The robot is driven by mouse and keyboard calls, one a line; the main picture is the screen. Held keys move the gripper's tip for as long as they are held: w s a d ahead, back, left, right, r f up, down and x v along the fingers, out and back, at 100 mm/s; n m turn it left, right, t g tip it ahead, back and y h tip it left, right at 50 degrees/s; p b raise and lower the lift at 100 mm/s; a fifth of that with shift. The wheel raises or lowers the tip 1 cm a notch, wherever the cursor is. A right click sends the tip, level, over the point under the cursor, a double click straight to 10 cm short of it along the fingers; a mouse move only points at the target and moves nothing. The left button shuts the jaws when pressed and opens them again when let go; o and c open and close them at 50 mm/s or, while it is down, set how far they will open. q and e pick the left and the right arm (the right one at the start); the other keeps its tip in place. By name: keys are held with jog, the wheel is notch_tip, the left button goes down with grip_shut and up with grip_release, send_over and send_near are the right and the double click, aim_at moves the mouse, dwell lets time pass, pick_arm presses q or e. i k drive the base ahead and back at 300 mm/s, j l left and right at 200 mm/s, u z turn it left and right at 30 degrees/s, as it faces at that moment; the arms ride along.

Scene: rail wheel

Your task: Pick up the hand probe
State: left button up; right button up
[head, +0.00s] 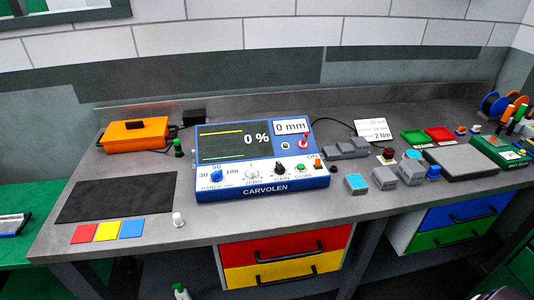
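I cannot tell for sure which item is the hand probe. A blue test instrument (262,189) marked CARVOLEN stands mid-bench, its screen reading 0 % and 0 mm. A black cable runs from its right side toward the grey stepped block (346,149). Small upright pieces stand near it: a white one (178,219) at the front edge and a dark one with a green base (179,148) at its left. Grey blocks with cyan tops, one at the front (356,184) and one behind (412,157), sit to its right. Neither gripper is in view.
An orange case (136,133) sits at the back left. A black mat (117,197) and red, yellow and blue cards lie at the front left. Drawers (284,260) are below.

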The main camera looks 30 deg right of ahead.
aim_at(388, 154)
jog(key=z, duration=1.75)
jog(key=i+l+u, duration=0.45)
jog(key=k+l, duration=0.05)
